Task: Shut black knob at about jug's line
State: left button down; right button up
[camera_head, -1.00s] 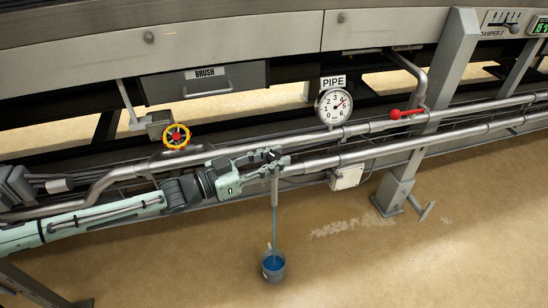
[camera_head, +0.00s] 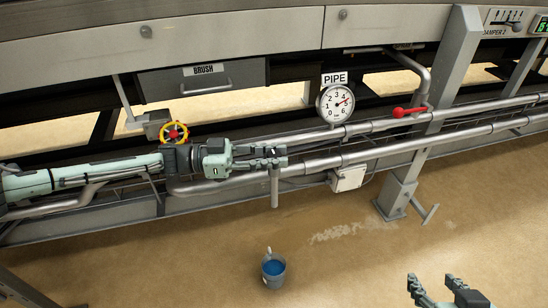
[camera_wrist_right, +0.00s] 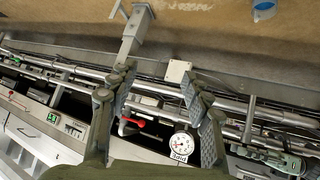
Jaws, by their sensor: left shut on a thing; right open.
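My left gripper (camera_head: 268,156) reaches in from the left along the pipes and is shut at the top of a short grey spout (camera_head: 274,188). The black knob is mostly hidden between its fingers, and its turn angle cannot be made out. The jug (camera_head: 265,281) stands upright on the floor below the spout, with blue liquid inside. Its line is too small to make out. No stream shows between spout and jug. My right gripper (camera_head: 433,284) is open and empty at the lower right; its spread fingers also show in the right wrist view (camera_wrist_right: 155,84).
A yellow wheel with a red hub (camera_head: 174,132) sits above my left arm. A gauge (camera_head: 335,104) labelled PIPE and a red lever (camera_head: 408,112) are to the right. A grey post (camera_head: 401,187) stands on the floor. The floor around the jug is clear.

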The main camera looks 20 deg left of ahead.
aim_at(274, 154)
pick_arm(q)
jog(key=shift+m+g, duration=0.3)
jog(key=shift+g, duration=0.1)
jog(key=c, duration=1.2)
grip_release()
notch_tip(274, 154, up, 10)
jog(key=shift+r, duration=0.1)
